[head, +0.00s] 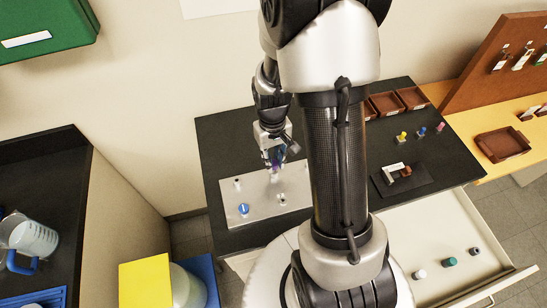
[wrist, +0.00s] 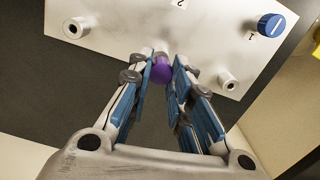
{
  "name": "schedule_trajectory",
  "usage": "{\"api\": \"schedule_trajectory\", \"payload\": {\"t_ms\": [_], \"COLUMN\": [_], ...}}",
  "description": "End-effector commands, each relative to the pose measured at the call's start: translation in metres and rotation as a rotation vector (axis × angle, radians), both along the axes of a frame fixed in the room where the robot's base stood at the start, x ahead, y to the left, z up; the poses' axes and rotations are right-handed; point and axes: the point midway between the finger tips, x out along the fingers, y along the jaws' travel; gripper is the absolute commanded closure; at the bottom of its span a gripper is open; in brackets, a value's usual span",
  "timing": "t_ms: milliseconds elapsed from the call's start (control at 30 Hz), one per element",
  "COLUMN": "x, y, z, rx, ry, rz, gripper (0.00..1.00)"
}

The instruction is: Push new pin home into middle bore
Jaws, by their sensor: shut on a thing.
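My gripper (wrist: 167,72) is shut on a pin with a purple head (wrist: 162,69); its pads press the head from both sides. In the head view my gripper (head: 276,168) is low over the pale metal plate (head: 262,205). The pin's lower end is hidden in the wrist view, so I cannot tell how deep it sits in a bore. A blue-headed pin (head: 243,209) stands in the plate beside the mark 1, also in the wrist view (wrist: 270,25). The mark 2 shows at the wrist view's top edge. Two raised grey fittings stand at left (wrist: 73,28) and right (wrist: 231,85).
Right of my arm on the black bench are a dark pad (head: 412,187) with a white and brown piece and several coloured pins (head: 422,132). Brown trays (head: 384,104) stand behind. An open drawer (head: 425,228) below holds small pieces. Bench left of the plate is bare.

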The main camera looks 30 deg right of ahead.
Motion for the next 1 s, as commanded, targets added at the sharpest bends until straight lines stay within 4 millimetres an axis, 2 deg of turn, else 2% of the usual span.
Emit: {"api": "schedule_trajectory", "payload": {"t_ms": [1000], "x": [-0.001], "y": [0.0], "z": [-0.027], "rx": [0.002], "ry": [0.004], "rz": [0.0], "gripper": [1.0]}}
